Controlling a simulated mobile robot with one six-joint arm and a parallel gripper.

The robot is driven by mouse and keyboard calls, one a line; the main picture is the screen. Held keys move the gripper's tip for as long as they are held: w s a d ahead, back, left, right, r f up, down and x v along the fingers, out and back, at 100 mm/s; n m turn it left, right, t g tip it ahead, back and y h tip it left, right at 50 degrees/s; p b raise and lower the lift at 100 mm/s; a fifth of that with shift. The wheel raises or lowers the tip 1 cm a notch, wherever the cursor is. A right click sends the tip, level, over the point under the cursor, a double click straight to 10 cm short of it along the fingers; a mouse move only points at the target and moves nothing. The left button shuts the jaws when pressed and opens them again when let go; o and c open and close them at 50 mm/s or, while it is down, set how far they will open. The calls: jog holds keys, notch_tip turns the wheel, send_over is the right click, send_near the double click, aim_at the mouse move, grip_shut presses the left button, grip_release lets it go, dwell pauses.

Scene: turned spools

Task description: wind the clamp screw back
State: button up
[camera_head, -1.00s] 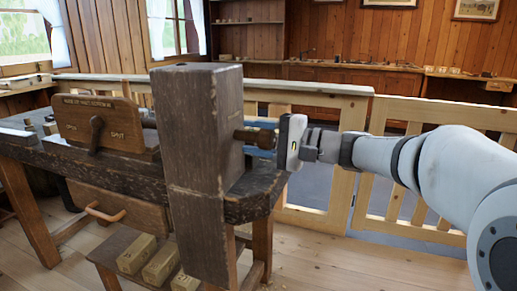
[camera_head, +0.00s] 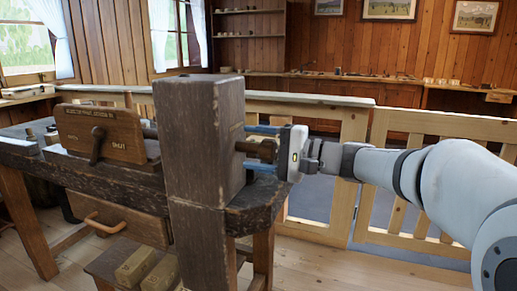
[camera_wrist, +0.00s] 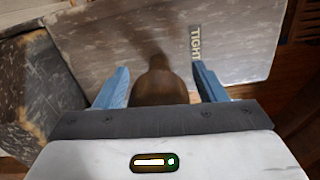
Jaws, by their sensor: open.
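The clamp screw (camera_head: 256,149) is a brown turned knob sticking out of the right side of the thick dark wooden post (camera_head: 192,140). My gripper (camera_head: 260,148) reaches it from the right, with one blue finger above and one below the screw. In the wrist view my gripper (camera_wrist: 162,88) is open, its fingers on either side of the brown knob (camera_wrist: 160,80) with gaps between. The post's face (camera_wrist: 245,45) fills the background there and carries a "TIGHT" label.
The post stands at the end of a dark bench (camera_head: 110,178) with a lettered wooden board (camera_head: 100,133) and a drawer (camera_head: 120,215). Wooden blocks (camera_head: 135,267) lie on a low shelf. A pale wooden railing (camera_head: 355,180) runs behind my arm.

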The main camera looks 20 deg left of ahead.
aim_at(275, 150)
jog(key=d, duration=0.2)
jog(key=d+p, duration=0.1)
jog(key=d, duration=0.4)
jog(key=shift+s+p, duration=0.25)
jog(key=shift+p, duration=0.15)
jog(key=shift+d, duration=0.4)
